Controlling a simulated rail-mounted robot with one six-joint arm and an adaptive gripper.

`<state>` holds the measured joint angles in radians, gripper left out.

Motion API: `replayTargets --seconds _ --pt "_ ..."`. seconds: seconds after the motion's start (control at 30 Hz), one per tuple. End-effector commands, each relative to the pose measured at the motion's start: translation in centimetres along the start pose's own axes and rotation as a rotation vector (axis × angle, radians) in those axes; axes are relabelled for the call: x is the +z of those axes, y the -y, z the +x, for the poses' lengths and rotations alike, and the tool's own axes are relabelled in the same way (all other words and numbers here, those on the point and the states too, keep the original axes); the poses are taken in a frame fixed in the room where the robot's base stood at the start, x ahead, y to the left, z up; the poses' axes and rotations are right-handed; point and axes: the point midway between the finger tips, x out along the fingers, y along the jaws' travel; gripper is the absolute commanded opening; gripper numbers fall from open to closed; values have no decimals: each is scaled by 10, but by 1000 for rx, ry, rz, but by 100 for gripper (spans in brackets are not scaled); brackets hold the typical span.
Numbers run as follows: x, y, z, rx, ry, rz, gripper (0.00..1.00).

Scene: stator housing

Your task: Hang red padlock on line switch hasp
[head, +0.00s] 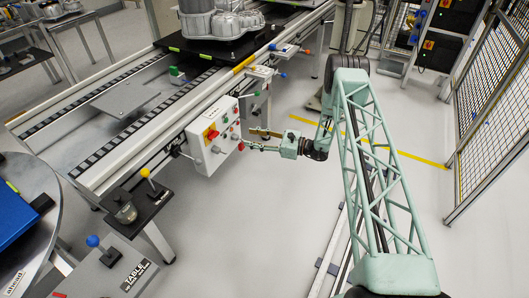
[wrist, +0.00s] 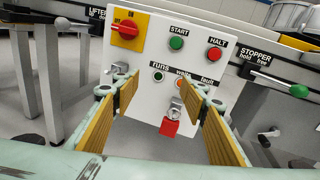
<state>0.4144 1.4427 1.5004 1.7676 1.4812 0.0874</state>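The red padlock (wrist: 169,127) hangs low on the front of the white control box (wrist: 147,45), below the indicator lamps, with a grey metal piece (wrist: 176,105) above it. The line switch (wrist: 125,29) is a red knob on a yellow plate at the box's upper left. A small grey metal fitting (wrist: 120,68) below it may be the hasp. My gripper (wrist: 160,98) is open, its yellow-padded fingers apart on either side of the padlock and not touching it. In the head view my gripper (head: 264,140) is close to the box (head: 213,135).
START (wrist: 176,43) and HALT (wrist: 214,53) buttons sit on the box's upper right. A stopper lever with a green knob (wrist: 299,90) is to the right. In the head view the conveyor (head: 150,110) runs behind the box; the floor (head: 265,220) in front is clear.

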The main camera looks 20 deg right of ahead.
Motion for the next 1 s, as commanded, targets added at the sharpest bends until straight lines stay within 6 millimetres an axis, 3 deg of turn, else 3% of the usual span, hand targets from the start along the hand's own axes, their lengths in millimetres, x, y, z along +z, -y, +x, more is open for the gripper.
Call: replayTargets --seconds 0.3,0.5,0.7,1.0 --pt "-68 6 -20 -107 22 67 40" --pt "-100 8 -32 -164 33 98 40" --pt "-115 8 -37 -189 38 111 40" --pt "-116 8 -38 -193 39 112 40"
